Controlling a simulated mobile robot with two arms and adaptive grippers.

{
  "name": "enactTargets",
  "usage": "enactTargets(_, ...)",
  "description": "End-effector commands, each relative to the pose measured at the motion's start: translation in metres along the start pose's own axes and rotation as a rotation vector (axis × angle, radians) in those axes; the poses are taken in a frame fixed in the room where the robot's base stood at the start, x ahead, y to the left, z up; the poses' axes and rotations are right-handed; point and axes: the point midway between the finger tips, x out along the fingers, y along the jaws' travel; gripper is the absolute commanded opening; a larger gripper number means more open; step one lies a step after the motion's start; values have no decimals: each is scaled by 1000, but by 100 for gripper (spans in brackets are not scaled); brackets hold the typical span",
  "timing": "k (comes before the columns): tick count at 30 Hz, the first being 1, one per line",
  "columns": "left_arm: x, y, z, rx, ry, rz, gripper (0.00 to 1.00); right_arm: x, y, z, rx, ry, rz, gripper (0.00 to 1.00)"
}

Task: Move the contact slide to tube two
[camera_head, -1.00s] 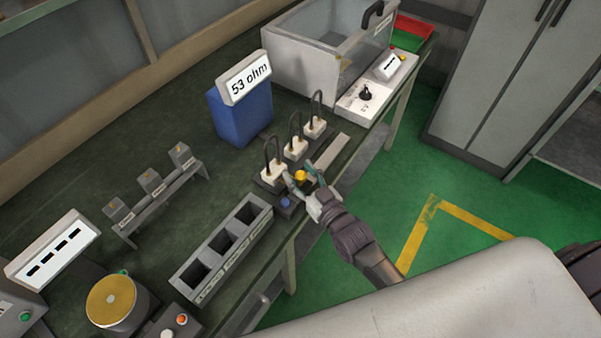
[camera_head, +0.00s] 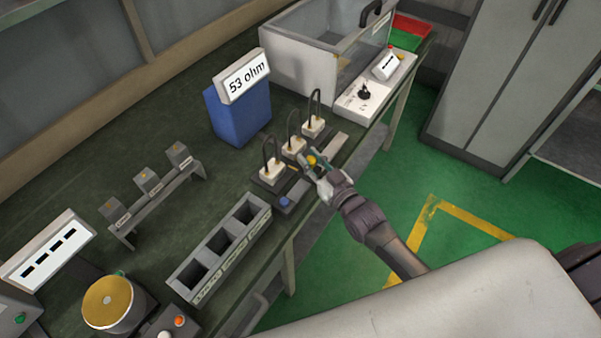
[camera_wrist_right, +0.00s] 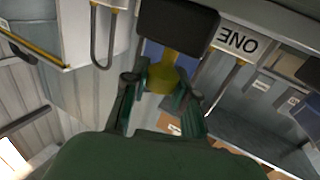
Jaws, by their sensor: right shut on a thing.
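The contact slide shows its yellow knob (camera_head: 311,160) on a rail (camera_head: 334,145) along the front of three white tube blocks with dark loops. The knob stands between the nearest tube block (camera_head: 271,172) and the middle one (camera_head: 293,147), a little closer to the middle one. My right gripper (camera_head: 313,166) is shut on the knob from the front. In the right wrist view its fingers (camera_wrist_right: 161,88) sit either side of the yellow knob (camera_wrist_right: 164,70), below a dark block (camera_wrist_right: 177,28). A label there reads ONE, upside down. My left gripper is out of view.
A blue meter (camera_head: 240,112) reading 53 ohm stands behind the tubes. A grey three-slot box (camera_head: 208,262) lies to the left, near the table edge. A glass-sided tank (camera_head: 318,60) stands at the back right. Green floor is open at right.

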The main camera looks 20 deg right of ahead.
Motion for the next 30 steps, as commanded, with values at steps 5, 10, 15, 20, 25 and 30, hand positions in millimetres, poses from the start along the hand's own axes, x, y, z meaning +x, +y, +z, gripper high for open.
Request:
enactTargets(5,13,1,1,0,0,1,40,15,35,2,-6,1,0,0)
enactTargets(10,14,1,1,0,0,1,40,18,44,0,-1,-1,1,0)
enactTargets(15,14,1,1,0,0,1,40,18,44,0,0,-2,2,0)
enactTargets(20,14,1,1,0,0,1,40,18,44,0,0,-2,2,42)
enactTargets(25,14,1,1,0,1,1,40,18,44,0,0,-1,2,54)
enactTargets(30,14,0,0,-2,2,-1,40,18,44,0,0,0,2,54)
